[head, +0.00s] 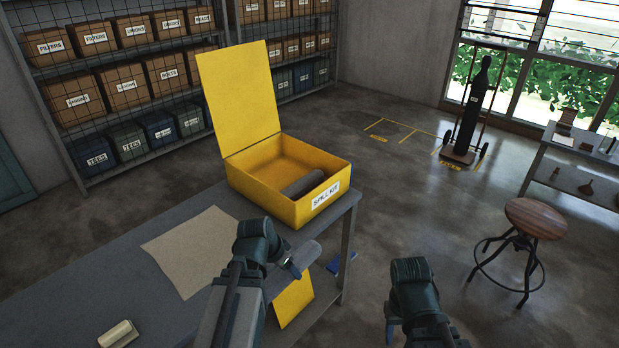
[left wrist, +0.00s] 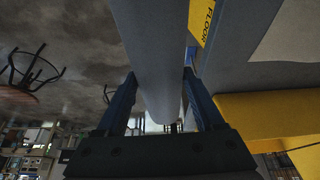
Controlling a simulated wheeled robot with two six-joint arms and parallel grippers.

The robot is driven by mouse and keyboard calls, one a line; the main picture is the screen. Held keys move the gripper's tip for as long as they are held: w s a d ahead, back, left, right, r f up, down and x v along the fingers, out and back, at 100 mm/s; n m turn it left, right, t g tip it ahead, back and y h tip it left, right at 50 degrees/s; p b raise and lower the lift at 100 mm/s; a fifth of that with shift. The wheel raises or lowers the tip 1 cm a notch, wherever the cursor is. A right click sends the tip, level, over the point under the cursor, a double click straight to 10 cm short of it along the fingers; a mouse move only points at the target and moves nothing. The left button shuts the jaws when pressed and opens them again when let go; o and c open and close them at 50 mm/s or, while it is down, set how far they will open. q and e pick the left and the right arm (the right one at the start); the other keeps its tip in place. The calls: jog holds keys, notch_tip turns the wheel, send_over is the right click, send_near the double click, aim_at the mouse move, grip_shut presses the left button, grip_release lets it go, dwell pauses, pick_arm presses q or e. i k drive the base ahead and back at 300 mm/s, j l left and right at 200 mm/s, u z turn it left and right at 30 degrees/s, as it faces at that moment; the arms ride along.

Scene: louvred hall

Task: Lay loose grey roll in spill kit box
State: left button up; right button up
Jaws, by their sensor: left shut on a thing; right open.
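The yellow spill kit box (head: 265,205) stands on the grey workbench with its lid (head: 240,95) raised. One grey roll (head: 303,184) lies inside, along the front right side. My left gripper (head: 291,267) is shut on another grey roll (head: 305,257), in front of the box and outside it. In the left wrist view this loose roll (left wrist: 150,50) runs between the two fingers, and part of the yellow box (left wrist: 265,108) shows at the right. My right gripper (head: 391,328) is open and empty, low in the picture, right of the bench; its fingers are mostly hidden.
A beige sheet (head: 188,248) lies on the workbench (head: 100,275), and a small cream object (head: 119,334) sits near its front. A yellow floor sign (head: 293,298) stands by the bench's right end. A stool (head: 535,220) stands at the right.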

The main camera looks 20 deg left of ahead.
aim_at(276, 179)
jog(key=i+l, duration=2)
jog(key=u, duration=1.15)
jog(key=l, duration=0.1)
